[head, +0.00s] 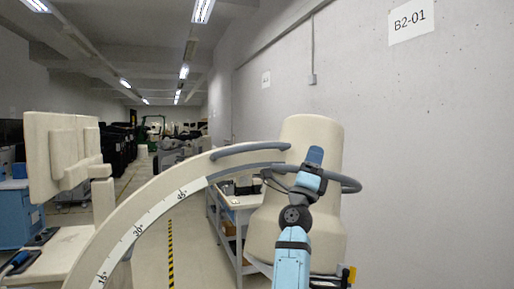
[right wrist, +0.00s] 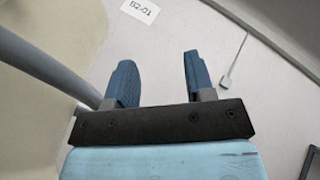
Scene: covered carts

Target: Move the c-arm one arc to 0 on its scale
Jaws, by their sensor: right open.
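The c-arm's cream arc (head: 165,195) curves up from the lower left to a large cream head (head: 311,132) at its upper right end. A grey handle bar (head: 350,185) runs around the head, and another grey bar lies along the arc. My right gripper (head: 313,165) is in front of the head. In the right wrist view, its blue fingers (right wrist: 158,80) are apart with nothing between them, and a grey bar (right wrist: 45,70) passes left of them. My left gripper is out of view.
A cream monitor unit (head: 62,150) stands at the left. A cart with shelves (head: 240,201) stands behind the arc. The concrete wall (head: 430,130) with a B2-01 sign (head: 410,21) closes off the right. An aisle with a yellow-black floor line (head: 171,255) runs back.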

